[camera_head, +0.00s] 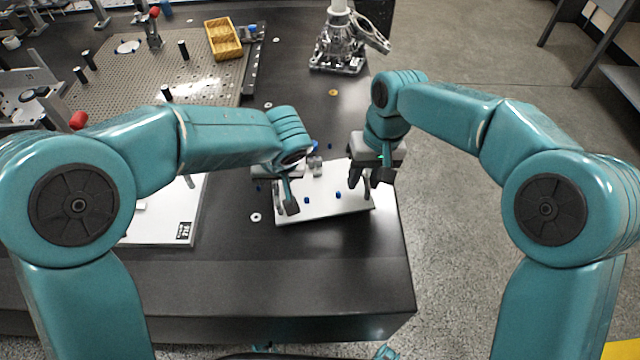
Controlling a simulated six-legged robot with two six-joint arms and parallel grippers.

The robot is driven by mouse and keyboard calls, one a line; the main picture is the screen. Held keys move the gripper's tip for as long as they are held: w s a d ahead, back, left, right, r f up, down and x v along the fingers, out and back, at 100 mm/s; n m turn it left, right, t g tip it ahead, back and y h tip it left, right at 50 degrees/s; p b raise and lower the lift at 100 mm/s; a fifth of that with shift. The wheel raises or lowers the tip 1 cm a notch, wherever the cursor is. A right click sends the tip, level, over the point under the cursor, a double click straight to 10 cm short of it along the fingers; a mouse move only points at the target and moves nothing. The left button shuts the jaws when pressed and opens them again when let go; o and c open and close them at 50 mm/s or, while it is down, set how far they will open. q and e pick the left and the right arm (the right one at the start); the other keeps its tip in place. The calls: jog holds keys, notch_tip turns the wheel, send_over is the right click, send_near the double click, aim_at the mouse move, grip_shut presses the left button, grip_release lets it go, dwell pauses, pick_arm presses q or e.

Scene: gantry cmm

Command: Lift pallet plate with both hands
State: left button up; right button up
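The pallet plate (325,206) is a white plate with small blue pegs and grey fittings on it, near the front right corner of the dark table. My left gripper (288,205) points down at the plate's left end; its fingers overlap in the view, so its opening is unclear. My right gripper (369,181) is at the plate's right edge, its dark fingers apart with a gap between them. The arms hide part of the plate's far side. I cannot tell whether the plate rests on the table or is slightly raised.
The dark table (345,272) is bare in front of the plate. A white board (165,225) with a printed label lies to the left. A perforated metal plate (150,75), a yellow bin (223,38) and a metal device (340,45) stand farther back. Open floor lies right.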

pick_arm(q)
grip_shut()
pick_arm(e)
grip_shut()
pick_arm(q)
jog(key=shift+r, duration=0.1)
pick_arm(e)
jog(key=shift+r, duration=0.15)
dwell(0.9)
